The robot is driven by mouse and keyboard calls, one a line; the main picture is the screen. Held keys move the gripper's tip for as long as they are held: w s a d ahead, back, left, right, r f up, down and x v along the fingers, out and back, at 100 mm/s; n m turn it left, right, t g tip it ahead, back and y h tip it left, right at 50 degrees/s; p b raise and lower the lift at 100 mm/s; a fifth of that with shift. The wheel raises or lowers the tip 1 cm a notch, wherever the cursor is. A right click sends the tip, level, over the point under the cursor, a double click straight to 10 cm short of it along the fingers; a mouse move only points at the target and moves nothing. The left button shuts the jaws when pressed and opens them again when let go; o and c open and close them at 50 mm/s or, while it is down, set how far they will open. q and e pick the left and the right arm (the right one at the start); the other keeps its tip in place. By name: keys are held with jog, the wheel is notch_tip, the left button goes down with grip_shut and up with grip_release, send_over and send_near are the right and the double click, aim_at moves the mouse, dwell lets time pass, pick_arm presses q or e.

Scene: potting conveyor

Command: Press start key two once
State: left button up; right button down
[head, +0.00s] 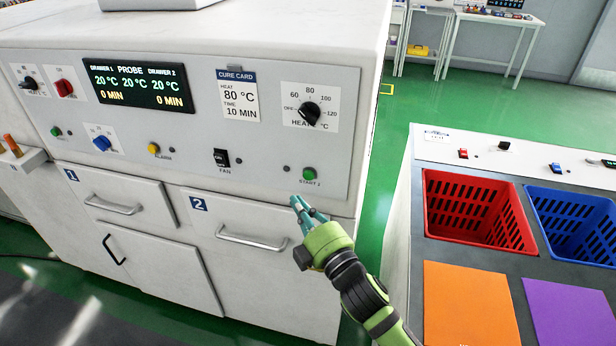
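Start key two is the green round button (309,173) labelled START 2, low on the right of the grey control panel (262,150). My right gripper (301,205) is just below it in the head view, its teal fingertips pointing up toward the panel. The fingertips appear apart from the button, though the depth between them is hard to judge. No object shows in the fingers, and their gap is unclear. The display (138,87) reads 20 °C for drawer 1, probe and drawer 2, and 0 MIN for both drawers. My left gripper is out of view.
Near the key are the black FAN switch (221,158) and the HEAT knob (309,113). Drawer 2's handle (252,238) juts out below. Another green button (56,131) is far left. At right, a bench holds a red basket (432,205) and blue basket (612,218).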

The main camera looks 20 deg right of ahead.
aim_at(309, 176)
jog(key=shift+w+d, duration=0.5)
jog(key=shift+w, duration=0.25)
jog(key=shift+w+d, duration=0.5)
jog(key=shift+w, duration=0.25)
jog(key=shift+w+d, duration=0.5)
jog(key=shift+w, duration=0.25)
jog(key=shift+w+d, duration=0.25)
jog(key=shift+w, duration=0.1)
jog(key=shift+w+d, duration=0.25)
jog(key=shift+w, duration=0.05)
dwell(0.5)
jog(key=shift+s+a, duration=0.5)
jog(key=shift+s, duration=0.2)
